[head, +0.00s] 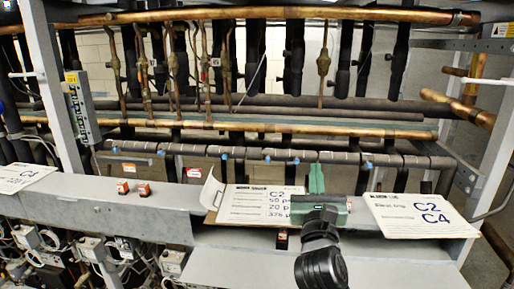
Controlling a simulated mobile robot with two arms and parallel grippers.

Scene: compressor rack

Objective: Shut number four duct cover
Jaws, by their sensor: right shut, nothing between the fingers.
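A long grey metal duct runs across the lower part of the head view. A light grey panel (400,262), perhaps a duct cover, slopes toward me at the lower right; no number shows on it, so I cannot tell whether it is number four. A white sign reading C2 and C4 (422,214) lies above its right part. Another C2 sign (258,203) lies to the left. My right gripper (316,180), green with a black wrist, is shut and empty, between the two signs. Its arm hides part of the panel. My left gripper is out of view.
Copper pipes (250,13) and black-insulated pipes fill the rack behind the duct. Grey uprights (53,85) stand at left and right. Wiring and switch boxes (92,248) crowd the lower left.

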